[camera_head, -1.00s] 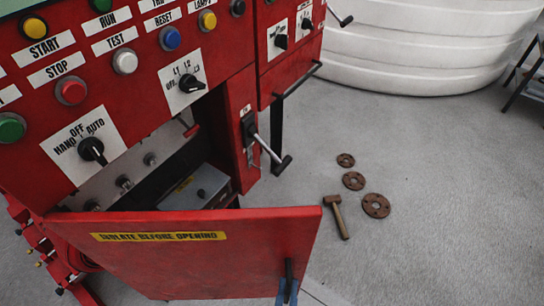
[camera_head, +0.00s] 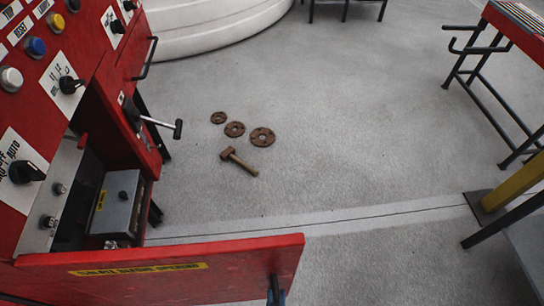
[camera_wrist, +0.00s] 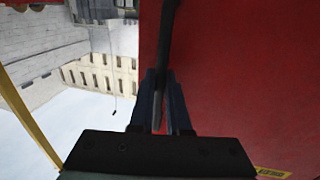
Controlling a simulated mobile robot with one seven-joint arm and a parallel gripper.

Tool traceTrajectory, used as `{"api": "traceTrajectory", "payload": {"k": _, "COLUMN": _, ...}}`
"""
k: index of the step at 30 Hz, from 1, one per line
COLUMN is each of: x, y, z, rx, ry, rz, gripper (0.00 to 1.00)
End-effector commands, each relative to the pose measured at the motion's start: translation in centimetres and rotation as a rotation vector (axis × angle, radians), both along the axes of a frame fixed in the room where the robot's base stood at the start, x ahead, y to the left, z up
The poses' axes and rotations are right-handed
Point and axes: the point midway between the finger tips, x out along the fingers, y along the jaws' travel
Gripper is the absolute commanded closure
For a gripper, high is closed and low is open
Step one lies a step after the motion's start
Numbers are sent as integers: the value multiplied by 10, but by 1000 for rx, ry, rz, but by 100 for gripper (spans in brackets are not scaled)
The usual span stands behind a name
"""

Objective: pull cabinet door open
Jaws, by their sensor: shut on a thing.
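The red cabinet door (camera_head: 190,268) with a yellow label stands swung open at the bottom of the head view. It hangs out from the red cabinet (camera_head: 105,95), and the inside with a grey box (camera_head: 118,205) shows. The black door handle (camera_head: 274,288) is near the door's free edge. In the wrist view the dark handle bar (camera_wrist: 170,35) runs down between the fingers. My gripper (camera_wrist: 162,105) is shut on the handle, close to the red door face. In the head view only a small blue part of my gripper shows at the bottom edge.
A red-topped table (camera_head: 515,30) and a yellow post (camera_head: 510,187) stand at right.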

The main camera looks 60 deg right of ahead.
Motion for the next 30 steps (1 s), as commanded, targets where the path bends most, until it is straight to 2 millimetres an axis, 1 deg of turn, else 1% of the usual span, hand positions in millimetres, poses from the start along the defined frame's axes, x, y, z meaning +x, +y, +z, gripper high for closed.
{"api": "traceTrajectory", "payload": {"k": 6, "x": -4, "y": 7, "z": 0, "rx": 2, "ry": 1, "rz": -29, "gripper": 100}}
{"api": "traceTrajectory", "payload": {"k": 18, "x": -4, "y": 8, "z": -1, "rx": 3, "ry": 1, "rz": -32, "gripper": 100}}
{"api": "traceTrajectory", "payload": {"k": 19, "x": -4, "y": 8, "z": -1, "rx": 3, "ry": 1, "rz": -32, "gripper": 82}}
{"api": "traceTrajectory", "payload": {"k": 23, "x": -4, "y": 8, "z": -1, "rx": 3, "ry": 1, "rz": -32, "gripper": 58}}
{"api": "traceTrajectory", "payload": {"k": 24, "x": -4, "y": 8, "z": -1, "rx": 2, "ry": 1, "rz": -32, "gripper": 55}}
{"api": "traceTrajectory", "payload": {"k": 30, "x": -4, "y": 8, "z": 0, "rx": 2, "ry": 1, "rz": -32, "gripper": 55}}
